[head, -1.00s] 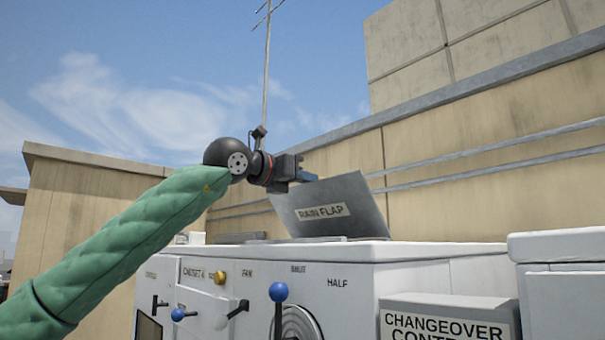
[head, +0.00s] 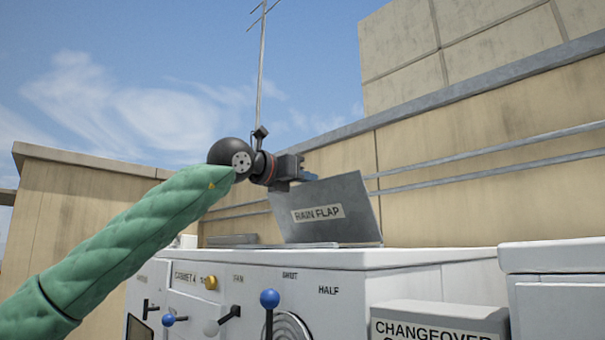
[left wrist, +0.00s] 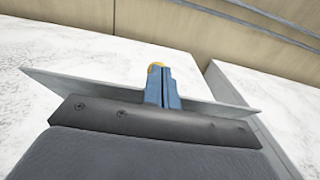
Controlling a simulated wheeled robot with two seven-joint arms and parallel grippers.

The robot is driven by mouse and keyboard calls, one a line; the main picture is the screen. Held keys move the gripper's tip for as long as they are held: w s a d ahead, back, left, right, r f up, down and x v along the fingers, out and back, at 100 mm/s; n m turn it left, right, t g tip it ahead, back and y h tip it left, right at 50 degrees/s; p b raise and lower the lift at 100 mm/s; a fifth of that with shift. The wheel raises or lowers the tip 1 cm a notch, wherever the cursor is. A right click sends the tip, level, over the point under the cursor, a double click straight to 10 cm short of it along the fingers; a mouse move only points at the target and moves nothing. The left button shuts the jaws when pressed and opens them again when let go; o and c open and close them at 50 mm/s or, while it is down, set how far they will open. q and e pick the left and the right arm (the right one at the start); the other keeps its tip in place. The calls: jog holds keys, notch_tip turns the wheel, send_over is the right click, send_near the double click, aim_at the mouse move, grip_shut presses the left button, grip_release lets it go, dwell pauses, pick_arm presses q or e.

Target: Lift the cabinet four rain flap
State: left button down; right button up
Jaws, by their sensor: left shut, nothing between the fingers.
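The rain flap (head: 350,202) is a grey metal plate with a "RAIN FLAP" label, standing steeply tilted up on the white top of the cabinet marked CABINET 4 (head: 255,262). My left gripper (head: 309,177) is at the flap's upper edge in the head view. In the left wrist view the blue fingers (left wrist: 163,88) are together and empty, crossing the thin grey edge of the flap (left wrist: 60,84). Whether they touch the plate is unclear. My right gripper is not in view.
Blue-knobbed levers (head: 269,299) and a yellow knob (head: 211,283) are on the cabinet front. A grey changeover control box (head: 440,318) is at lower right, beside another white cabinet (head: 555,255). A beige wall with pipes (head: 480,163) stands behind.

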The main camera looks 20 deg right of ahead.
pick_arm(q)
jog(key=shift+d+f, duration=0.25)
jog(key=shift+f, duration=0.1)
jog(key=shift+w+d+r+p, duration=0.2)
jog(key=shift+d+r, duration=0.05)
jog(key=shift+d, duration=0.2)
jog(key=shift+w+d+r+p, duration=0.15)
jog(key=shift+w+d+r, duration=0.05)
jog(key=shift+d, duration=0.2)
jog(key=shift+w+d, duration=0.1)
jog(key=shift+d, duration=0.1)
jog(key=shift+d+r, duration=0.1)
jog(key=shift+w+d+r+p, duration=0.15)
jog(key=shift+w+d+p, duration=0.1)
jog(key=shift+d, duration=0.3)
jog(key=shift+w+d+r+p, duration=0.15)
jog(key=shift+w+d, duration=0.1)
jog(key=shift+d, duration=0.25)
jog(key=shift+w+d+r+p, duration=0.2)
jog(key=shift+w+d, duration=0.1)
jog(key=shift+d, duration=0.25)
jog(key=shift+w+d+r+p, duration=0.15)
jog(key=shift+w+d, duration=0.1)
jog(key=shift+d, duration=0.3)
jog(key=shift+d+r, duration=0.1)
jog(key=shift+r, duration=0.05)
